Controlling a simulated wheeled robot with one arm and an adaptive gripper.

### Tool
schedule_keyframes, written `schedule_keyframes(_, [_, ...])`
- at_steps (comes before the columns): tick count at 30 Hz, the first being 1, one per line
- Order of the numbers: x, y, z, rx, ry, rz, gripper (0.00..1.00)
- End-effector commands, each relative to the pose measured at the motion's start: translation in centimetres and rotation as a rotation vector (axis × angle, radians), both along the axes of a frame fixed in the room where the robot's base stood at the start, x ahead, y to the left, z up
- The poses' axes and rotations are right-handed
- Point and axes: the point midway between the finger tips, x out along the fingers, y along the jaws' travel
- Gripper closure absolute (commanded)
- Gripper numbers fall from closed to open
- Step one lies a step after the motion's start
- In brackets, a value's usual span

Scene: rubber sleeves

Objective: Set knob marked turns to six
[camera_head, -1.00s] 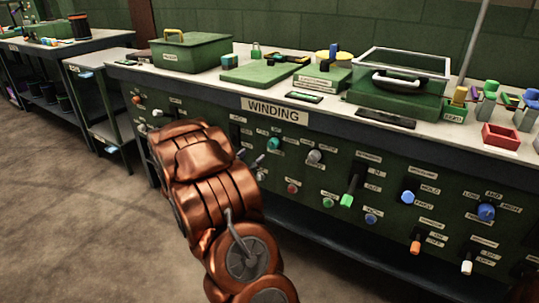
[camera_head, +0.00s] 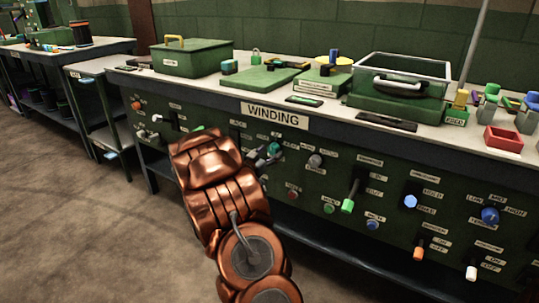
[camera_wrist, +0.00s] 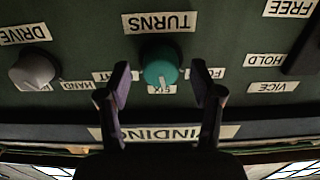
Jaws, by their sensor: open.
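The teal turns knob (camera_wrist: 160,68) is on the green panel, beside the TURNS label (camera_wrist: 160,22), which appears upside down in the wrist view. A SIX label (camera_wrist: 162,89) lies on the knob's lower side in that view, with partly hidden labels to the left and right. A pale mark shows on the knob's edge toward SIX, but its exact setting is hard to read. My gripper (camera_wrist: 162,78) is open, with one finger on each side of the knob and visible gaps. In the head view, the knob (camera_head: 274,148) is just beyond my gripper (camera_head: 265,156).
A grey DRIVE knob (camera_wrist: 34,68) is left of the turns knob in the wrist view. A dark switch (camera_wrist: 302,50) by HOLD and FREE is at right. The WINDING sign (camera_head: 274,115) is on the bench edge. Several other knobs cover the panel.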

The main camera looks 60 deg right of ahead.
Motion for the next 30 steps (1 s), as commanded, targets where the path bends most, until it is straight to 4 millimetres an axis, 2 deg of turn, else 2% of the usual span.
schedule_keyframes(11, [0.07,-0.28,-0.01,0.001,0.0,0.002,0.36])
schedule_keyframes(27, [0.09,-0.26,-0.01,0.001,0.0,0.002,0.92])
schedule_keyframes(30, [0.09,-0.26,-0.01,0.001,-0.001,0.002,0.95])
